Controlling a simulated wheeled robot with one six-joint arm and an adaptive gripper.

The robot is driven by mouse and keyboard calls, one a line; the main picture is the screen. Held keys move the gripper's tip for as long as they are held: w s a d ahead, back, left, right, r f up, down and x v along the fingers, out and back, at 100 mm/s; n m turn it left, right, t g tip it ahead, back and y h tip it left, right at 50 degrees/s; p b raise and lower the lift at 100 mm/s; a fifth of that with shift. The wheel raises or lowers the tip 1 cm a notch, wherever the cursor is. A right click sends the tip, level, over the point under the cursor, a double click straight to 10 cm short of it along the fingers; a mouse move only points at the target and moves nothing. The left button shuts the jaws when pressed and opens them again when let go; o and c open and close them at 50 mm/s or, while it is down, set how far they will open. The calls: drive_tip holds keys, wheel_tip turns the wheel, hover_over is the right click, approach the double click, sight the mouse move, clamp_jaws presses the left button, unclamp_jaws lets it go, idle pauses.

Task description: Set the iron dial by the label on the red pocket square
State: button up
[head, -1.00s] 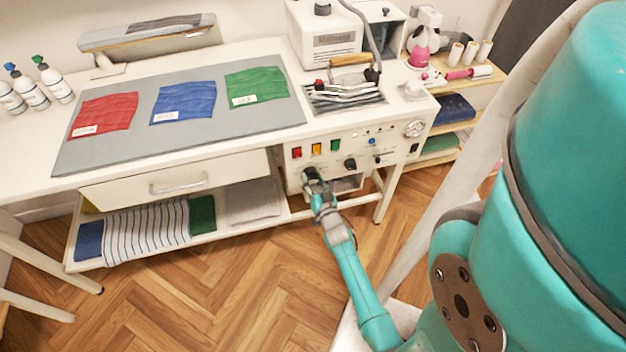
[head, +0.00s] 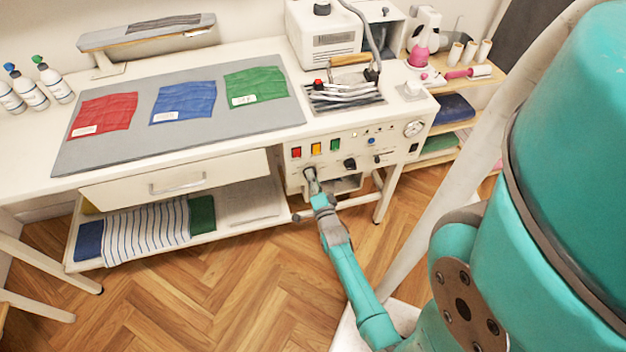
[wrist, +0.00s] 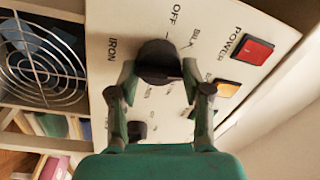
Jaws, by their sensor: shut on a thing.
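The red pocket square (head: 104,115) lies flat at the left of the grey mat, with a small white label (head: 85,131) at its lower edge. The label is too small to read. The iron dial (wrist: 158,62) is a black knob on the white control panel (wrist: 105,30), beside the printed words IRON and OFF. My gripper (wrist: 159,80) is shut on the dial, one finger on each side of it. In the head view my gripper (head: 311,182) is at the left part of the panel, and it partly hides the dial.
The panel carries a red POWER switch (wrist: 244,47), an amber switch (wrist: 229,88) and a second black knob (wrist: 137,131). Blue (head: 184,102) and green (head: 255,86) pocket squares lie on the mat (head: 220,128). A drawer (head: 178,182) sits left of the panel.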

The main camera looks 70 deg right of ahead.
drive_tip(key=m+g, duration=0.1)
drive_tip(key=m, duration=1)
drive_tip(key=shift+f, duration=0.2)
drive_tip(key=shift+a, duration=0.1)
idle(0.3)
drive_tip(key=o, duration=1.1)
drive_tip(key=shift+c, duration=0.2)
drive_tip(key=shift+o, duration=0.3)
drive_tip(key=shift+h, duration=0.3)
drive_tip(key=v, duration=1.2)
